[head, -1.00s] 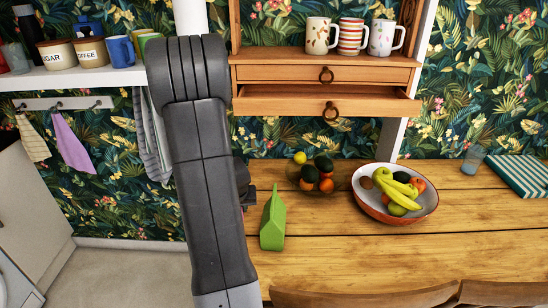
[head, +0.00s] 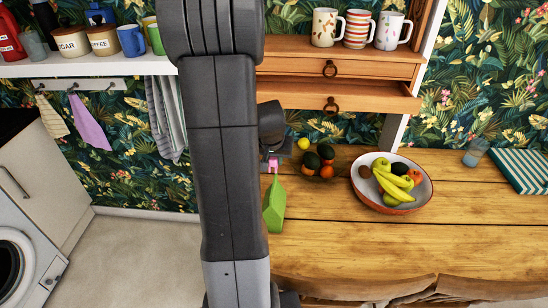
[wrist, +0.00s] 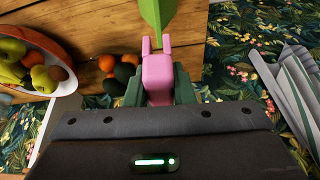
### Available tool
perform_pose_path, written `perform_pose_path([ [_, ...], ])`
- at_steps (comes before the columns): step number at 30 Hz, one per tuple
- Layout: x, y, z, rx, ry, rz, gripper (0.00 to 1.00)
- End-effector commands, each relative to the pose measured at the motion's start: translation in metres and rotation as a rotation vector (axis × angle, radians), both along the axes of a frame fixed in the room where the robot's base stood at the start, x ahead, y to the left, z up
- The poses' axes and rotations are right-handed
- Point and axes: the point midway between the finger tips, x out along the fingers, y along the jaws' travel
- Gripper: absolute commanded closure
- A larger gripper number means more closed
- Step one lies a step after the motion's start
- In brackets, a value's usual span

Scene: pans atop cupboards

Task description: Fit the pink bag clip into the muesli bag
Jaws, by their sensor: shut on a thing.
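The pink bag clip (wrist: 157,75) is held between the fingers of my gripper (wrist: 157,92) in the wrist view, its two prongs pointing away from the gripper. In the head view the clip (head: 273,163) shows small and pink at my gripper (head: 272,156), above the top of the green bag. The green bag (head: 274,207), which I take as the muesli bag, stands upright on the wooden table near its left end. In the wrist view the bag's tip (wrist: 156,14) lies just beyond the prongs, with a small gap seeming to show. My arm hides part of the table's left side.
A fruit bowl (head: 421,201) stands right of the bag on the table (head: 350,238). A smaller bowl of fruit (head: 318,172) stands behind the bag. An open drawer (head: 330,95) juts out above the table's back. The front right of the table is clear.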

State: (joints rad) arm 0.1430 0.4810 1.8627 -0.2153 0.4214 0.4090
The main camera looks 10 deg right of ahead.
Motion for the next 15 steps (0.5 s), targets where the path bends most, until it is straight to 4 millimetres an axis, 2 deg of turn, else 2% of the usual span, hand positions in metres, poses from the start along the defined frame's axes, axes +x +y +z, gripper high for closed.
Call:
perform_pose_path([
  [5,-0.001,0.001,-0.002,0.0,-0.001,0.0,0.99],
  [15,-0.001,0.001,-0.034,0.0,0.0,0.0,0.99],
])
